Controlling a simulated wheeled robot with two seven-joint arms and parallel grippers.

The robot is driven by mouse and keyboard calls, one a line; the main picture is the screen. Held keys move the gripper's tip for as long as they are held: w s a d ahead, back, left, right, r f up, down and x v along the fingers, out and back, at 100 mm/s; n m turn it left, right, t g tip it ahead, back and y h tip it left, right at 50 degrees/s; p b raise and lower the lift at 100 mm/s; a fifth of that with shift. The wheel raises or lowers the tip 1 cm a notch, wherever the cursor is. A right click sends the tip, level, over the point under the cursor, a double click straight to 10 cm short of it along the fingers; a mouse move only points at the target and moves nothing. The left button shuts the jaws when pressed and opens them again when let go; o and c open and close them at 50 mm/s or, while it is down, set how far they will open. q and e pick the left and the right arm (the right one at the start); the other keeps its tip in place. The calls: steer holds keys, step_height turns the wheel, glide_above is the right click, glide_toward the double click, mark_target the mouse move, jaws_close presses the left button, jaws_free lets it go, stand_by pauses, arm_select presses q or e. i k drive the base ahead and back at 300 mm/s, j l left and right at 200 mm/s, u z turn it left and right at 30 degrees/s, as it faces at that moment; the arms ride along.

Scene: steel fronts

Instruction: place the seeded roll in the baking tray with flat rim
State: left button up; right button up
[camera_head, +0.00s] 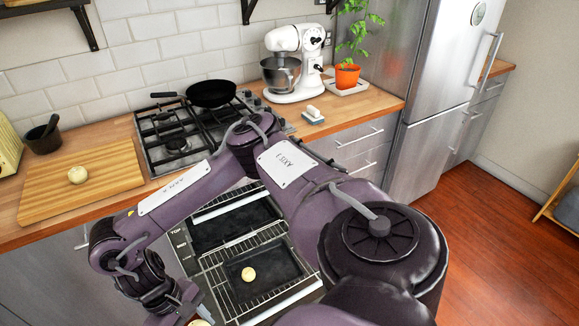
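A round pale roll (77,175) sits on the wooden cutting board at the left. Another round roll (248,274) lies in a dark baking tray (281,257) on the near wire rack of the open oven. A second dark tray (235,229) lies behind it. I cannot tell which roll is seeded or which tray has the flat rim. My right arm bends over the stove front, its wrist hanging low at the left of the oven. The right gripper (187,312) is mostly cut off; a tan piece shows beside it at the bottom edge. My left gripper is not in view.
The cutting board (110,185) lies left of the gas hob (165,125), with a black pan (211,93) on it. A mortar (43,139), a stand mixer (292,65) and a potted plant (347,76) stand on the counter. A steel fridge (425,100) is at the right.

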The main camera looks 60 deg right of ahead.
mark_target(277, 265)
steer(key=k+l, duration=0.1)
steer(key=l, duration=0.3)
steer(key=k+l, duration=0.15)
steer(key=l, duration=0.25)
steer(key=k+l, duration=0.1)
steer(key=l, duration=0.25)
steer(key=k+l+u, duration=0.1)
steer(key=l, duration=0.3)
steer(key=i+l, duration=0.1)
steer(key=l, duration=0.25)
steer(key=i+l, duration=0.1)
steer(key=l, duration=0.3)
